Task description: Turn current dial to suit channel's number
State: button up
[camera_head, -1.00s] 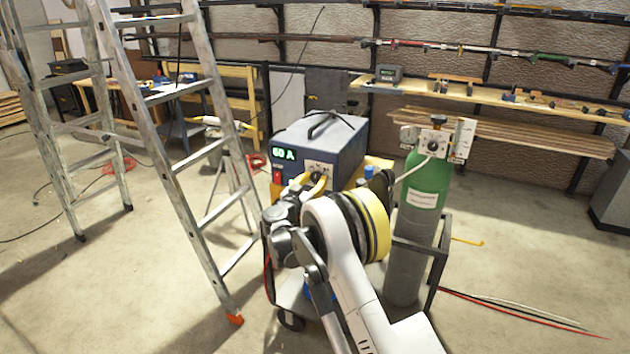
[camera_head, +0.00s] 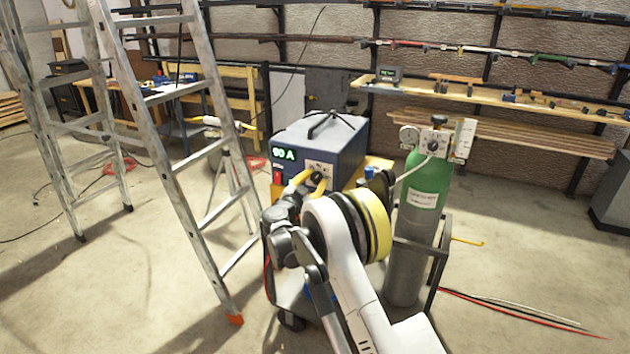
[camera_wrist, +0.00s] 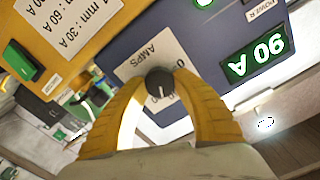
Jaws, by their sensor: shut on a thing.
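The blue welding machine (camera_head: 345,150) stands on a cart, with a lit green display (camera_head: 284,155) reading 90 A. In the wrist view the display (camera_wrist: 257,58) appears turned, also with 90 A. The black current dial (camera_wrist: 160,82) has a white pointer mark and sits on a white plate marked AMPS (camera_wrist: 152,58). My gripper (camera_wrist: 161,80) has its yellow fingers closed on both sides of the dial. It also shows in the head view (camera_head: 312,182) at the machine's front. A yellow panel (camera_wrist: 85,22) carries a partly cut-off chart with lines ending in 30 A and 60 A.
A green-topped gas cylinder (camera_head: 425,190) with a gauge stands right of my arm. An aluminium stepladder (camera_head: 180,165) stands to the left. A small device with a green display (camera_head: 389,73), unreadable here, rests on the wooden shelf (camera_head: 480,93).

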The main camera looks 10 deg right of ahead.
jog(key=shift+m, duration=1.7)
jog(key=o, duration=1.2)
jog(key=shift+o, duration=0.2)
jog(key=v, duration=1.2)
jog(key=shift+r, duration=0.1)
